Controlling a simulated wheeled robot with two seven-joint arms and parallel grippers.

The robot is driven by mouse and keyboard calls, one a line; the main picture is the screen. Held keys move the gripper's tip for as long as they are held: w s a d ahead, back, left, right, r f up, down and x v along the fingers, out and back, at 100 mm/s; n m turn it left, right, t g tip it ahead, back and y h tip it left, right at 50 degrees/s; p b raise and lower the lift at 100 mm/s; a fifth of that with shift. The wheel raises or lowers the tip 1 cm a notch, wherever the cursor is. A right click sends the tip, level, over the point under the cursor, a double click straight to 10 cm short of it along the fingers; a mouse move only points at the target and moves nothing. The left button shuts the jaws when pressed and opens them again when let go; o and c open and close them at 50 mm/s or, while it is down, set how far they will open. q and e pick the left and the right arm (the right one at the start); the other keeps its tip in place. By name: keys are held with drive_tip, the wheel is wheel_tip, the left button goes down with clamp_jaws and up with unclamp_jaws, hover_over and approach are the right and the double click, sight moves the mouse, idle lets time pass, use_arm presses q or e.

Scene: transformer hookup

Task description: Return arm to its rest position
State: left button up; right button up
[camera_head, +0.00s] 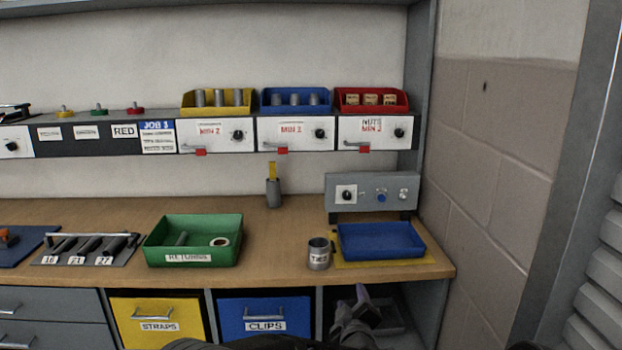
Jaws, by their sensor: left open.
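My left gripper (351,300) shows at the bottom, right of centre, in front of the open bay under the bench. Its fingers point up and are apart, with nothing seen between them. It is below the bench top and touches nothing that I can make out. Dark parts of my arm run along the bottom edge. My right gripper is out of view.
The wooden bench (300,222) holds a green returns bin (192,257), a metal tin (319,258) and a blue tray (381,241). Below are the yellow straps drawer (158,308) and blue clips drawer (264,306). A block wall (492,190) stands at right.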

use_arm(q)
drive_tip(key=s+a+f+m+g+h+p, duration=0.1)
drive_tip(key=s+a+f+m+g, duration=0.2)
drive_tip(key=s+f, duration=0.4)
drive_tip(key=s+a+f+g+p, duration=0.15)
drive_tip(key=s+a+f, duration=0.3)
drive_tip(key=f, duration=0.45)
drive_tip(key=s+a+f+m+g+h+p, duration=0.1)
drive_tip(key=s+a+f+m+g, duration=0.15)
drive_tip(key=s+a+f, duration=0.4)
drive_tip(key=s+a+f+m+g+p, duration=0.1)
drive_tip(key=s+f+g, duration=0.2)
drive_tip(key=s, duration=1)
drive_tip(key=s+a+f+m+g+h+p, duration=0.1)
drive_tip(key=s+g, duration=0.4)
drive_tip(key=s, duration=0.8)
wheel_tip(320, 180, down, 2)
drive_tip(key=shift+s+a+f+h, duration=0.15)
drive_tip(key=shift+a+h, duration=0.15)
drive_tip(key=shift+a, duration=0.3)
